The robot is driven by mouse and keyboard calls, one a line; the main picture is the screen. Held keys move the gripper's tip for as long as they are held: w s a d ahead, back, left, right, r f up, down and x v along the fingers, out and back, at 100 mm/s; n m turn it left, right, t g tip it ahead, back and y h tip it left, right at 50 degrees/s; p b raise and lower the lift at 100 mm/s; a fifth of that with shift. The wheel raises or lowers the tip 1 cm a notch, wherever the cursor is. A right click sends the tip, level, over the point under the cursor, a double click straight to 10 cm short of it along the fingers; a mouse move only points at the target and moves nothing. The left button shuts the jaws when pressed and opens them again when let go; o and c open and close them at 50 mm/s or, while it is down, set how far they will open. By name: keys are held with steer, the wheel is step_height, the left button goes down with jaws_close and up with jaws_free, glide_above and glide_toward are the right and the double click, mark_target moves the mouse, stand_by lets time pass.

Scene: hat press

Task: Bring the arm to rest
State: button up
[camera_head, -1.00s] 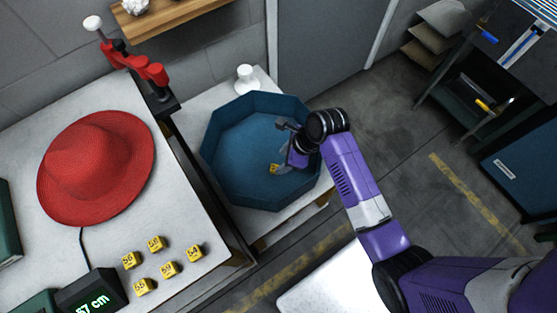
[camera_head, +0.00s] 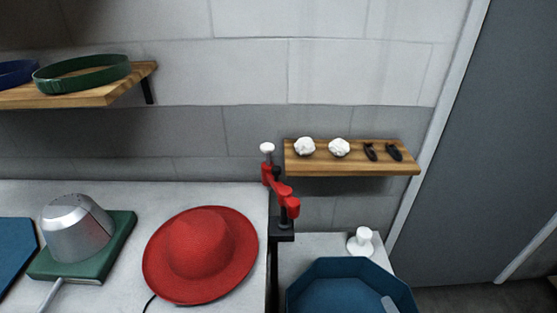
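My arm and gripper do not show in the head view now. The blue octagonal tub (camera_head: 330,268) is cut off by the bottom edge, and a small grey piece shows at its lower right; I cannot tell what it is. A red hat (camera_head: 200,255) lies brim down on the light worktop (camera_head: 150,196).
A red clamp-like tool (camera_head: 281,190) stands at the worktop's right edge. A silver dome (camera_head: 76,228) sits on a green base (camera_head: 110,252) at left. A wooden shelf (camera_head: 350,169) holds white crumpled balls and dark pieces. A white knob-shaped item (camera_head: 361,241) stands behind the tub.

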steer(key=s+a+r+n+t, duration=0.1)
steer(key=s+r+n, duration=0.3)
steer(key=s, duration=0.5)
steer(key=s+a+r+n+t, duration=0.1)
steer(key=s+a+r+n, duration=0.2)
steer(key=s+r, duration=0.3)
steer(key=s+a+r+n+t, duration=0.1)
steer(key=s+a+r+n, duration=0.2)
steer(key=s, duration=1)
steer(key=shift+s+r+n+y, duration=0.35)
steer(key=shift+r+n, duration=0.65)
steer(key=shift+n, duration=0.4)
